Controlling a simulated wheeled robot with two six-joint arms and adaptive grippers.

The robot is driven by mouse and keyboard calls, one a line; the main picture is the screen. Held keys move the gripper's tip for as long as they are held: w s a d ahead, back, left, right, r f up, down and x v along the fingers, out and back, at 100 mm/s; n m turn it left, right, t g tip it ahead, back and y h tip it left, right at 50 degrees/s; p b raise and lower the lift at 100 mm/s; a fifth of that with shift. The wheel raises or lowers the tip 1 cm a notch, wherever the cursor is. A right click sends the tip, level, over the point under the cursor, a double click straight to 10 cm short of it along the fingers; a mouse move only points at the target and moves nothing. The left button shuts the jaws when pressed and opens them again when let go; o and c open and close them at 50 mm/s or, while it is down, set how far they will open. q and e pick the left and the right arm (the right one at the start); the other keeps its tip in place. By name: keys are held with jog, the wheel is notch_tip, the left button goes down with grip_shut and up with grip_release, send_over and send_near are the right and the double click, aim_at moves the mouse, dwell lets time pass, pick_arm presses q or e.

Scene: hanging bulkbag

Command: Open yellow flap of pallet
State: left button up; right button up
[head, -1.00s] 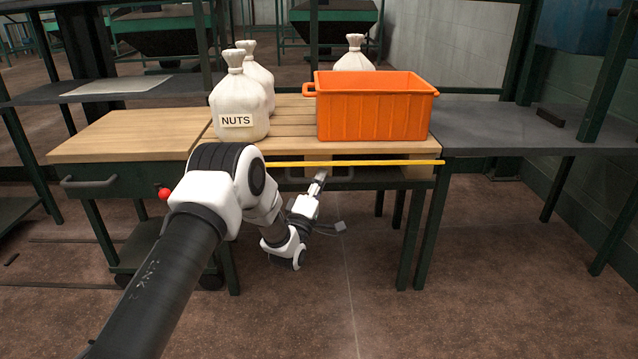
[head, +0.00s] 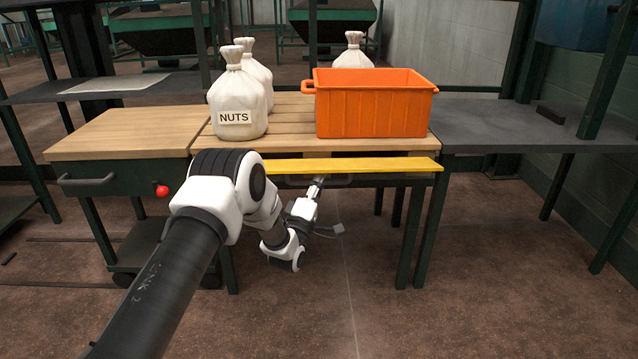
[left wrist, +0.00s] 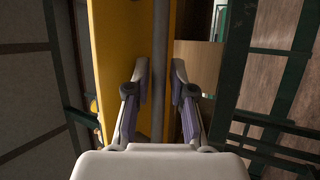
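The yellow flap (head: 352,166) shows as a long, tilted strip along the front edge of the wooden pallet (head: 282,127). It also shows as a broad yellow surface in the left wrist view (left wrist: 115,60). My left gripper (head: 318,182) is just below the flap, near its middle. In the left wrist view, its fingers (left wrist: 160,82) stand apart on either side of a dark grey bar (left wrist: 160,50) beside the flap, with narrow gaps showing. Whether the fingers touch the bar is hard to see. My right gripper is not in view.
An orange crate (head: 375,107) and several white sacks, one marked NUTS (head: 238,95), stand on the pallet. A wooden-topped side table (head: 125,130) is at left, a dark table (head: 500,127) at right. The floor (head: 420,320) in front is clear.

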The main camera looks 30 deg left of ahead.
pick_arm(q)
jog(key=v, duration=1.2)
